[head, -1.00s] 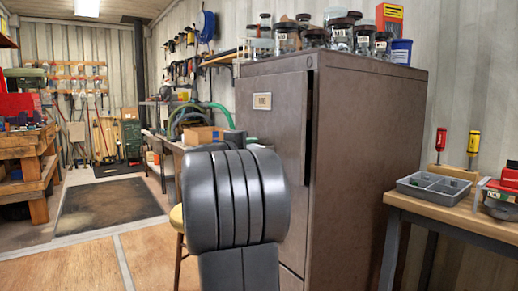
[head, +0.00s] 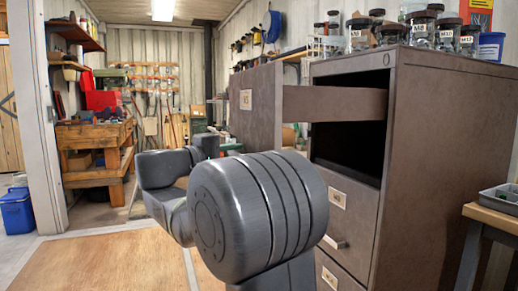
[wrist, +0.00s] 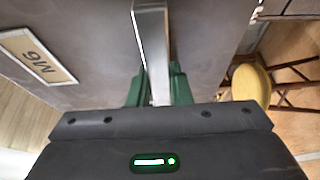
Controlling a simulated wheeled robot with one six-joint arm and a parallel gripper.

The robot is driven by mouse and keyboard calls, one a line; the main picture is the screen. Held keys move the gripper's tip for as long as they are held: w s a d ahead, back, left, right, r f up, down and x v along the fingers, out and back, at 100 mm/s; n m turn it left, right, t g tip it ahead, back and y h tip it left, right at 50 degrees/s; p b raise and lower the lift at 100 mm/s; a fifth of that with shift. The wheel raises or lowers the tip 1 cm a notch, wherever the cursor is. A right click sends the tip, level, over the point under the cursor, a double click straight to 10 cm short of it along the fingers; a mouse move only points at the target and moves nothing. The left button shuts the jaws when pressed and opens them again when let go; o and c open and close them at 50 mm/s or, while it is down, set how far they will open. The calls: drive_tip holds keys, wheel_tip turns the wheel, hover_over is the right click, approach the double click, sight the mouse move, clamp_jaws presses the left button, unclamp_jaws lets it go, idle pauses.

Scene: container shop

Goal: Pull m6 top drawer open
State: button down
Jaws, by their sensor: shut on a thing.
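The m6 top drawer (head: 256,108) stands far out of the brown metal cabinet (head: 437,150) in the head view. Its side wall (head: 335,102) spans the gap, and the dark opening shows behind it. The wrist view shows the drawer front (wrist: 95,85) close up with its M6 label (wrist: 38,57) upside down. My gripper (wrist: 158,88) has its green fingers shut on the drawer's silver bar handle (wrist: 150,30). In the head view my arm covers the lower part of the drawer front, and the handle is hidden.
Labelled jars (head: 422,30) and a blue tub (head: 491,47) stand on the cabinet. A lower drawer (head: 345,212) is shut. A yellow stool (wrist: 251,83) is close by in the wrist view. A workbench (head: 95,160) stands at the left; the wooden floor (head: 110,265) before it is clear.

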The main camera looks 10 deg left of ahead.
drive_tip(key=shift+s+a+f+p, duration=0.1)
drive_tip(key=shift+s+a+p, duration=0.05)
drive_tip(key=shift+s+a, duration=0.55)
drive_tip(key=shift+s+a+r+p, duration=0.15)
drive_tip(key=shift+s+a, duration=0.3)
drive_tip(key=shift+a, duration=0.45)
drive_tip(key=shift+s+a+f+p, duration=0.2)
drive_tip(key=shift+s+a, duration=0.4)
drive_tip(key=shift+a, duration=0.2)
drive_tip(key=c, duration=1.3)
unclamp_jaws()
drive_tip(key=shift+s, duration=0.1)
drive_tip(key=p+v, duration=0.3)
drive_tip(key=v, duration=1)
drive_tip(key=shift+s+a, duration=0.15)
drive_tip(key=shift+s, duration=0.15)
drive_tip(key=b+x, duration=0.3)
drive_tip(key=x, duration=1.1)
drive_tip(key=shift+w, duration=0.1)
